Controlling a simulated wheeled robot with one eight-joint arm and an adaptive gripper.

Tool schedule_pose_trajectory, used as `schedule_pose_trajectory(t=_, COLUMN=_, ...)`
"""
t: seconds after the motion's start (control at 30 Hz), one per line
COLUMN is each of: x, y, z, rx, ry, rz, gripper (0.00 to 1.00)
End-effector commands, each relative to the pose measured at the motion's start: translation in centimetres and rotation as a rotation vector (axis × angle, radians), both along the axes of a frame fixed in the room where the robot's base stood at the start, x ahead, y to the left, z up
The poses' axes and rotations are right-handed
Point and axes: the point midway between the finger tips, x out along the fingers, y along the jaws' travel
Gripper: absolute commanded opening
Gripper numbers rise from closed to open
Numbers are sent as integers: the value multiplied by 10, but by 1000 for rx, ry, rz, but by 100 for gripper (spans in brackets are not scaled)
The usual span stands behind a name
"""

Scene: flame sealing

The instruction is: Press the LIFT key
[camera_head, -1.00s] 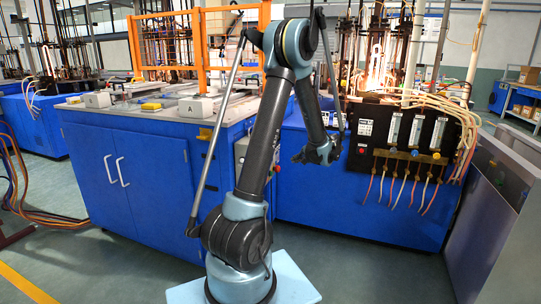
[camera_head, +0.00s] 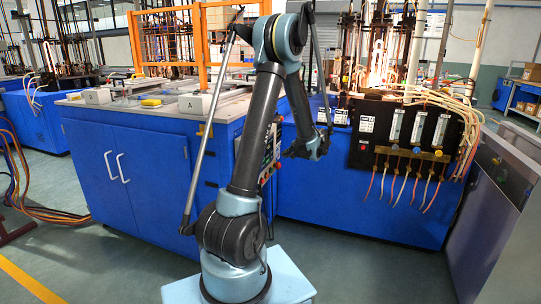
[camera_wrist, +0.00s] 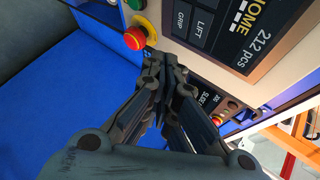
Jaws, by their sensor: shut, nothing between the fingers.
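The LIFT key (camera_wrist: 202,25) is a dark rectangle with white lettering on a pale control panel (camera_wrist: 262,85) in the wrist view. The GRIP key (camera_wrist: 181,19) lies just left of it. My gripper (camera_wrist: 161,62) is shut and empty. Its fingertips are below and left of LIFT in the picture, near a red button with a yellow collar (camera_wrist: 135,38). I cannot tell whether the tips touch the panel. In the head view my gripper (camera_head: 288,153) is just right of the control panel (camera_head: 270,152), whose key labels are too small to read.
A display (camera_wrist: 250,30) reading HOME and 212 pcs is beside the keys. A green button (camera_wrist: 137,4) and a second red button (camera_wrist: 218,118) are close by. Blue cabinets (camera_head: 150,180) flank the arm. A gas panel with hoses (camera_head: 405,130) stands right. Open floor lies in front.

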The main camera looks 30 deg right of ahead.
Motion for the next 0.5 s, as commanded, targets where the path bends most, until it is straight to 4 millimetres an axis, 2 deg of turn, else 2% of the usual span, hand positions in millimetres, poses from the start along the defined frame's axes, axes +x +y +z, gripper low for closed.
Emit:
schedule_pose_trajectory(t=0.2, x=18, y=16, z=0, rx=0, ry=-1, rz=1, gripper=0)
schedule_pose_trajectory(t=0.5, x=28, y=25, z=0, rx=0, ry=-1, rz=1, gripper=0)
